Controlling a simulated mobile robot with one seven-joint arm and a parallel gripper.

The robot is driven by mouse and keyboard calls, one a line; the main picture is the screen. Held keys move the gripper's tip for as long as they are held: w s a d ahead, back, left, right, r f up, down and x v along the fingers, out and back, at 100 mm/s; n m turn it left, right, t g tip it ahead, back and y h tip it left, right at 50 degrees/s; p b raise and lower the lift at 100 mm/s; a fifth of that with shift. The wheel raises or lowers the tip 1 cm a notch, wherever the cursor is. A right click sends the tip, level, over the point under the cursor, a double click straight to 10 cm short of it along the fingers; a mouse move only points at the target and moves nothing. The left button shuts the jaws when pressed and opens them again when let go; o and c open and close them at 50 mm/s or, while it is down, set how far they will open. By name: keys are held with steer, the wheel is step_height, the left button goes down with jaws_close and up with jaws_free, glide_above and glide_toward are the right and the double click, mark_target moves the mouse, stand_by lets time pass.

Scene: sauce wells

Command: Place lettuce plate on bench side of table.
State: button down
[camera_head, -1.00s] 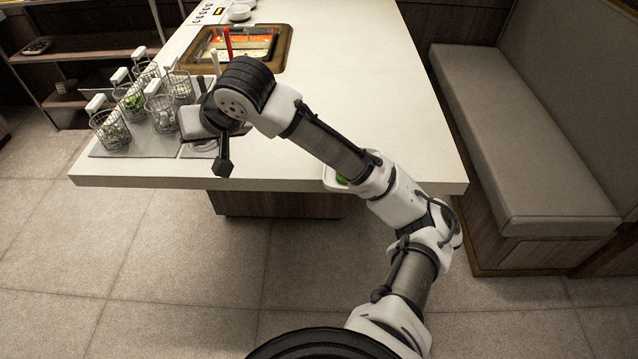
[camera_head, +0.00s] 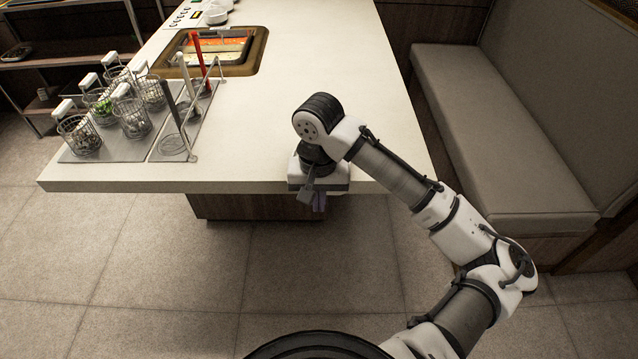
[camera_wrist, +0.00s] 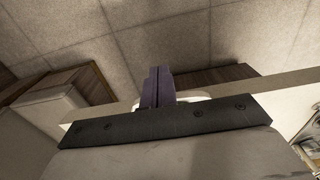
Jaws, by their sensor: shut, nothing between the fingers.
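In the wrist view the fingers (camera_wrist: 158,88) are together and hold nothing. A pale curved rim (camera_wrist: 195,99), likely the lettuce plate, shows just behind the fingers in the wrist view, mostly hidden by the gripper body. In the head view my gripper and wrist cover that spot, so neither the plate nor the lettuce can be made out there. I cannot tell whether the fingers touch the rim.
A padded bench (camera_head: 500,130) runs along the table's right side. Wire baskets (camera_head: 132,118) with handles stand on a grey tray at the left. A sunken sauce well (camera_head: 215,50) and white bowls (camera_head: 217,14) are farther back. The right part of the tabletop is clear.

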steer(key=shift+w+f+p, duration=0.15)
steer(key=shift+w+f, duration=0.25)
steer(key=shift+w, duration=0.25)
steer(key=shift+w+f+p, duration=0.2)
steer(key=shift+w+f, duration=0.2)
steer(key=shift+w, duration=0.3)
steer(key=shift+w+f+p, duration=0.15)
steer(key=shift+w+f, duration=0.25)
steer(key=shift+w, duration=0.25)
